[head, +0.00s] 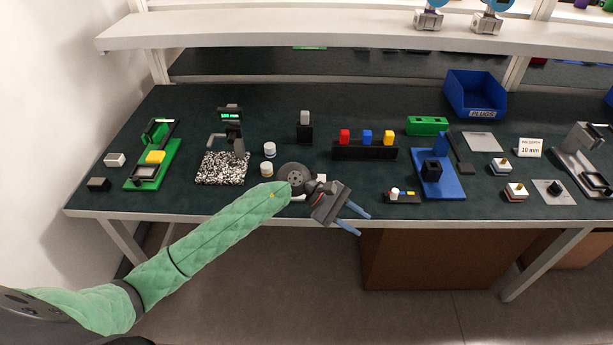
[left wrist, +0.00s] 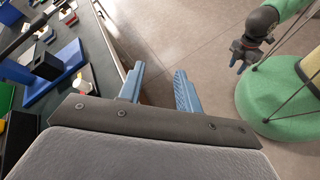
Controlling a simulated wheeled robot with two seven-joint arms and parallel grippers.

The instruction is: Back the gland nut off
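I cannot make out a gland nut for sure in either view. Two transmitters with blue heads (head: 430,18) (head: 488,20) stand on the upper shelf, cut off by the top edge. A blue fixture (head: 440,187) with a black block (head: 431,168) stands on the bench; it also shows in the left wrist view (left wrist: 68,66). My left gripper (head: 363,224) is open and empty just past the bench's front edge, its blue fingers apart (left wrist: 159,70). My right gripper (left wrist: 238,64) shows small in the left wrist view, over the floor; its opening is unclear.
The bench (head: 270,205) also holds a green fixture (head: 152,178), a speckled stand (head: 222,170), white jars (head: 269,149), a rack with coloured blocks (head: 365,153) and a blue bin (head: 475,93). A cardboard box (head: 430,260) sits below. The floor in front is free.

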